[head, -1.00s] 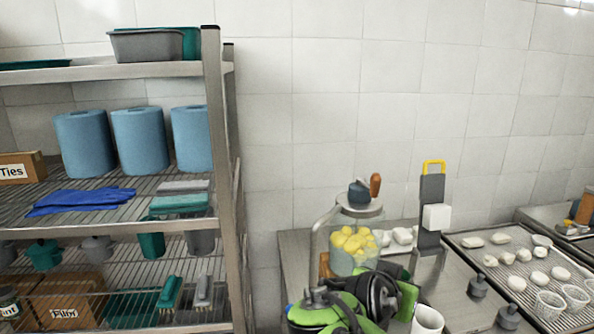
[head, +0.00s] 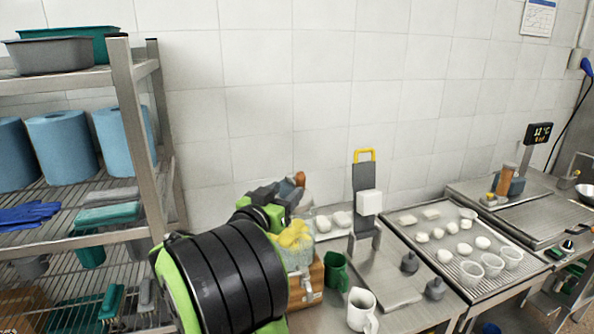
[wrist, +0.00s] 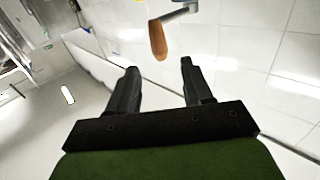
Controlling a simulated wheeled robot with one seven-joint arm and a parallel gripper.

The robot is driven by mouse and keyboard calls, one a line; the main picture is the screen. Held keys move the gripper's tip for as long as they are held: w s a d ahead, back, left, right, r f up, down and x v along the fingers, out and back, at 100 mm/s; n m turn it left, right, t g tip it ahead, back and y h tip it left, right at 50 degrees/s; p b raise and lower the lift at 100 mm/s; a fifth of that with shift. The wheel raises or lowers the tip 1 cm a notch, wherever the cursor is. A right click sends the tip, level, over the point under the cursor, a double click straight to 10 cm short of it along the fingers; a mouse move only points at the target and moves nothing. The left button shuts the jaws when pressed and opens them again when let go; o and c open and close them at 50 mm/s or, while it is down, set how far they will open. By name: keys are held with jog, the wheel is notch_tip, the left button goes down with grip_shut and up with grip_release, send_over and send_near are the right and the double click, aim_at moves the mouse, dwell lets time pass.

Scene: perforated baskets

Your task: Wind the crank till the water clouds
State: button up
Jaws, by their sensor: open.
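A clear jar with yellow fruit-like pieces (head: 297,240) stands on a brown wooden base (head: 308,282) on the steel counter. My arm covers much of the jar and its lid. The crank's orange-brown handle (head: 299,179) shows at the top of the jar. In the wrist view the handle (wrist: 158,40) hangs from a grey crank arm (wrist: 180,14). My gripper (wrist: 158,67) is open and empty, with the handle just beyond the fingertips, roughly centred between them. In the head view my gripper (head: 278,192) is beside the handle. The water's clarity cannot be seen.
A green cup (head: 337,271) and a white mug (head: 361,310) stand right of the jar. A grey stand with a yellow handle (head: 365,190) is behind them. A tray of white pieces (head: 410,228) lies right. A steel shelf (head: 135,110) rises left.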

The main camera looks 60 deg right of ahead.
aim_at(299, 179)
jog(key=d+p, duration=0.1)
jog(key=d, duration=0.2)
jog(key=d+p, duration=0.1)
jog(key=d, duration=0.3)
jog(key=shift+s+d+r+p, duration=0.1)
jog(key=shift+d+r+p, duration=0.1)
jog(key=shift+d+p, duration=0.15)
jog(key=shift+d+f, duration=0.15)
jog(key=shift+d, duration=0.35)
jog(key=shift+a, duration=0.1)
grip_shut()
